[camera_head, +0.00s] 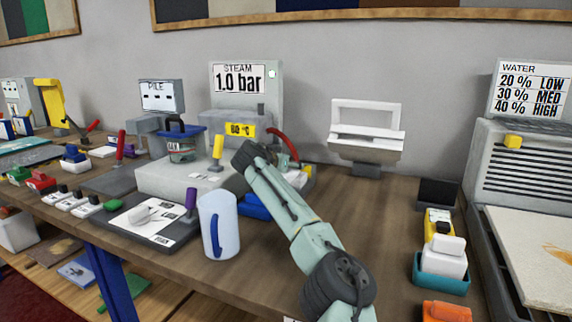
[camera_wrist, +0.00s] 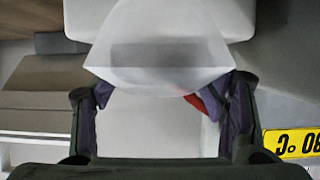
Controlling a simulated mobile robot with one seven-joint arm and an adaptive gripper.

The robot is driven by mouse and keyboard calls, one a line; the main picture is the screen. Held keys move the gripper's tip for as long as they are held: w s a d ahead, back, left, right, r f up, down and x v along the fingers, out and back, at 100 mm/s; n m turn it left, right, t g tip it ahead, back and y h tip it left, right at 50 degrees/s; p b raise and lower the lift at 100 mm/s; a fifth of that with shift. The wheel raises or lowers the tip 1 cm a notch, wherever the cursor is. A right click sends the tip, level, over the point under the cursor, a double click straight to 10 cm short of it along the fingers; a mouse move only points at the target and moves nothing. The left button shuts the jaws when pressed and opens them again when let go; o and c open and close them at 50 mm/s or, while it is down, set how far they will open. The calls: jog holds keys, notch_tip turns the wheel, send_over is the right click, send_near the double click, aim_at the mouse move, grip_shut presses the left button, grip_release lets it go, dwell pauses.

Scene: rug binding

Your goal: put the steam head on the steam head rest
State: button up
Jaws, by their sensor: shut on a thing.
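In the wrist view my gripper (camera_wrist: 160,100) is shut, one finger on each side of a white, wide-ended piece with a grey strip (camera_wrist: 155,53). I take this for the steam head. In the head view my forearm hides the gripper and most of what it holds, beside the steam unit with its yellow 80 °C display (camera_head: 240,130). A white open-framed stand (camera_head: 365,148) on a grey foot stands right of the arm, by the wall. It looks like the steam head rest, and nothing clearly separate shows on it.
A white mug (camera_head: 219,225) with a blue handle stands left of my forearm. A red curved part (camera_head: 284,147) rises close behind my wrist. Bare wooden table (camera_head: 385,225) lies right of the arm.

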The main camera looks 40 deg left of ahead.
jog(key=shift+s+r, duration=0.1)
jog(key=shift+r, duration=0.05)
jog(key=o, duration=1.6)
